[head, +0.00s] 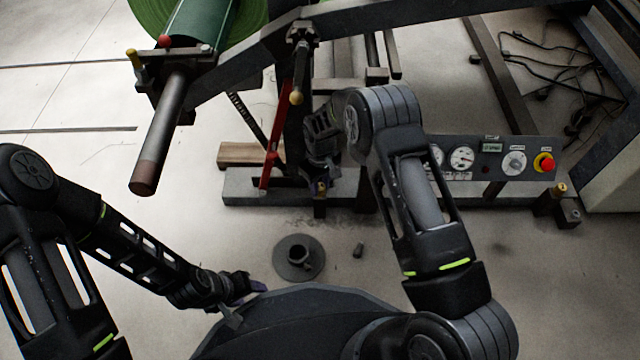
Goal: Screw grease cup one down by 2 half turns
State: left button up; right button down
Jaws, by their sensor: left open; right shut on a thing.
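A small brass grease cup (321,188) stands on a dark block at the front of the machine's base, left of centre. My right gripper (320,177) reaches down over it from behind my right forearm and is shut on it; the fingers are small and dark here, so their exact hold is hard to see. A second brass cup (560,188) sits on a block at the right end of the base. No number is readable on either cup. My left gripper (255,285) is open and empty, low in the view, beside my own body.
A control panel (490,159) with gauges and a red button (544,162) stands behind my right arm. A red lever (270,150) rises left of my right gripper. A roller shaft (160,135) juts out at upper left. A round floor base (299,258) lies in front.

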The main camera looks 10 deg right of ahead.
jog(key=m, duration=1.5)
jog(key=shift+m+p, duration=0.3)
jog(key=m, duration=1)
jog(key=shift+m, duration=0.3)
jog(key=c, duration=1.1)
grip_release()
jog(key=shift+o, duration=0.2)
